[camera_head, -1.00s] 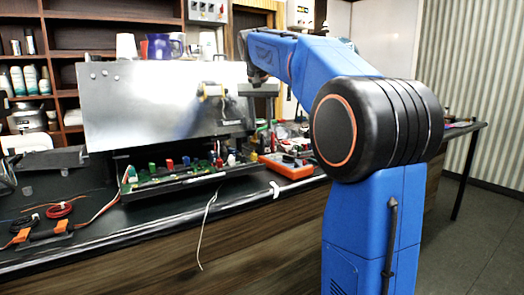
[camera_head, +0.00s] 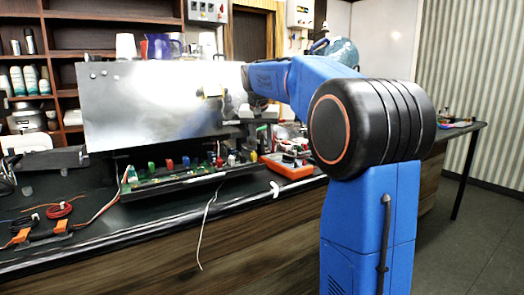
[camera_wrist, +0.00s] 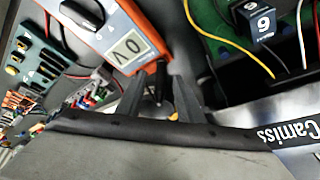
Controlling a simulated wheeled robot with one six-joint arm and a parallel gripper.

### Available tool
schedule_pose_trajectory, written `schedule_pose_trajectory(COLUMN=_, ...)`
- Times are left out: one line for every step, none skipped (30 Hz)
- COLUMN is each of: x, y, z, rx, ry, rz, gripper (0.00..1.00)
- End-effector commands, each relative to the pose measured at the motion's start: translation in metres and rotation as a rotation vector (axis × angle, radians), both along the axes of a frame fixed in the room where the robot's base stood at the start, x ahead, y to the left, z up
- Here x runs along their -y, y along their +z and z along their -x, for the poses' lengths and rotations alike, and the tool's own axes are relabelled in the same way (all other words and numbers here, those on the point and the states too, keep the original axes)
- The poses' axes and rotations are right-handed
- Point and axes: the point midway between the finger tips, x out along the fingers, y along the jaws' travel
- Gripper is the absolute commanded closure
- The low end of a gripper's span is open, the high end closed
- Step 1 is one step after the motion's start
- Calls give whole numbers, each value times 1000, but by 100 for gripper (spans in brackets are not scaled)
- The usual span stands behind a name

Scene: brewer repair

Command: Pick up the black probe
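I cannot make out the black probe for certain in either view. In the wrist view, an orange-framed meter (camera_wrist: 122,36) with a grey display lies just beyond my gripper (camera_wrist: 160,98). A dark cable runs down to the right of the meter. My gripper's two black fingers stand apart, with a small dark shape visible between them; I cannot tell what it is. In the head view, my gripper (camera_head: 258,110) is in front of the metal panel's right end, above the orange meter (camera_head: 291,168); its fingers are too small to read there.
A shiny metal panel (camera_head: 140,105) stands behind a circuit board (camera_head: 175,178) with several coloured parts. Black (camera_head: 24,222) and red (camera_head: 58,210) cable coils lie at the counter's left. A white cable hangs over the front edge. In the wrist view, a block marked 6 (camera_wrist: 260,18) sits on a green board.

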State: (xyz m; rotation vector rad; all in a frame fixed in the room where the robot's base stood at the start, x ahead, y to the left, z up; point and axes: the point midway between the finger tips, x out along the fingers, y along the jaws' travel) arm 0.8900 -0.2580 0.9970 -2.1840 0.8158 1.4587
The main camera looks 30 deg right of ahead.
Motion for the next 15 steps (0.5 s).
schedule_pose_trajectory(x=0, y=0, z=0, rx=0, ry=0, rz=0, gripper=66)
schedule_pose_trajectory(x=0, y=0, z=0, rx=0, ry=0, rz=0, gripper=66)
schedule_pose_trajectory(x=0, y=0, z=0, rx=0, ry=0, rz=0, gripper=66)
schedule_pose_trajectory(x=0, y=0, z=0, rx=0, ry=0, rz=0, gripper=68)
schedule_pose_trajectory(x=0, y=0, z=0, rx=0, ry=0, rz=0, gripper=76)
schedule_pose_trajectory(x=0, y=0, z=0, rx=0, ry=0, rz=0, gripper=85)
schedule_pose_trajectory(x=0, y=0, z=0, rx=0, ry=0, rz=0, gripper=92)
schedule_pose_trajectory(x=0, y=0, z=0, rx=0, ry=0, rz=0, gripper=100)
schedule_pose_trajectory(x=0, y=0, z=0, rx=0, ry=0, rz=0, gripper=100)
schedule_pose_trajectory(x=0, y=0, z=0, rx=0, ry=0, rz=0, gripper=100)
schedule_pose_trajectory(x=0, y=0, z=0, rx=0, ry=0, rz=0, gripper=100)
schedule_pose_trajectory(x=0, y=0, z=0, rx=0, ry=0, rz=0, gripper=100)
schedule_pose_trajectory(x=0, y=0, z=0, rx=0, ry=0, rz=0, gripper=100)
schedule_pose_trajectory(x=0, y=0, z=0, rx=0, ry=0, rz=0, gripper=100)
schedule_pose_trajectory(x=0, y=0, z=0, rx=0, ry=0, rz=0, gripper=100)
